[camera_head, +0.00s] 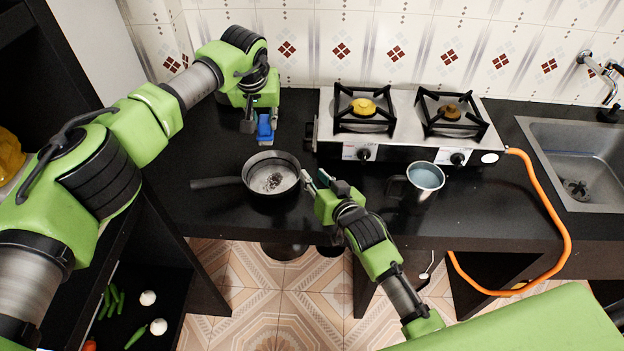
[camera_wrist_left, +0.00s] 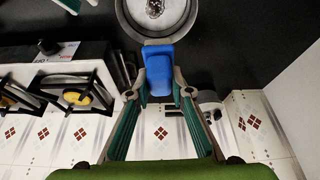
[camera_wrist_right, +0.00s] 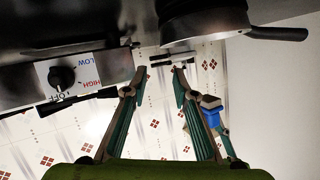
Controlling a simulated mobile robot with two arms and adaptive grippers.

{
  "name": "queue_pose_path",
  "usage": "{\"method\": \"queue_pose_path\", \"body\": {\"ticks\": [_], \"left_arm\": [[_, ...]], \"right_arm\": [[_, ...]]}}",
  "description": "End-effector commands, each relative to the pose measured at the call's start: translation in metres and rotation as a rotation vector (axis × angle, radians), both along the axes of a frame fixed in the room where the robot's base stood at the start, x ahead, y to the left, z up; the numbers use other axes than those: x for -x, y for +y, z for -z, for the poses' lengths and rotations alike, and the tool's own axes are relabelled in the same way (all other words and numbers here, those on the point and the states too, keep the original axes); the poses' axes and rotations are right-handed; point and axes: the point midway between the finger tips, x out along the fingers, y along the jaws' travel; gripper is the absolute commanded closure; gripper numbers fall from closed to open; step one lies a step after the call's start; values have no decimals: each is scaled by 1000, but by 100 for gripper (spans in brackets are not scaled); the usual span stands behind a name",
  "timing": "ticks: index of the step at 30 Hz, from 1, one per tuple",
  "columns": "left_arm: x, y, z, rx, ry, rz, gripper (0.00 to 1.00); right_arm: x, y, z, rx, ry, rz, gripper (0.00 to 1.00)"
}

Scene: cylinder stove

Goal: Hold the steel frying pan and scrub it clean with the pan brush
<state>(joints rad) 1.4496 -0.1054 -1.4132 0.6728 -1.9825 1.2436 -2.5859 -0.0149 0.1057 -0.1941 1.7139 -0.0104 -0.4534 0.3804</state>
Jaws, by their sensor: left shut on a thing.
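The steel frying pan (camera_head: 284,168) sits on the black counter with its dark handle pointing left. A dark, speckled patch of residue (camera_head: 273,181) lies on its inner bottom. My left gripper (camera_head: 262,119) is shut on the blue pan brush (camera_head: 265,132), behind the pan and apart from it. In the left wrist view the brush (camera_wrist_left: 159,70) is between the fingers, with the pan (camera_wrist_left: 128,24) beyond it. My right gripper (camera_head: 318,183) is open and empty, just right of the pan's rim; its spread fingers (camera_wrist_right: 153,84) show in the right wrist view.
A two-burner gas stove (camera_head: 400,100) stands behind and right of the pan. A metal mug (camera_head: 424,178) stands in front of it, right of my right gripper. An orange hose (camera_head: 562,210) runs from the stove. A sink (camera_head: 560,150) is at far right. Counter left of the pan is clear.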

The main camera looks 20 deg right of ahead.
Motion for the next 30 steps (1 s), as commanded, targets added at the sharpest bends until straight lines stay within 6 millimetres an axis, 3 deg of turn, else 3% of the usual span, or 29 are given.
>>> {"method": "queue_pose_path", "body": {"ticks": [8,21,30], "left_arm": [[0,0,0,0,0,0,97],[0,0,0,0,0,0,97],[0,0,0,0,0,0,97]], "right_arm": [[-17,10,16,15,38,-13,74],[-77,20,39,15,36,-13,74],[-105,25,51,14,37,-13,74]]}}
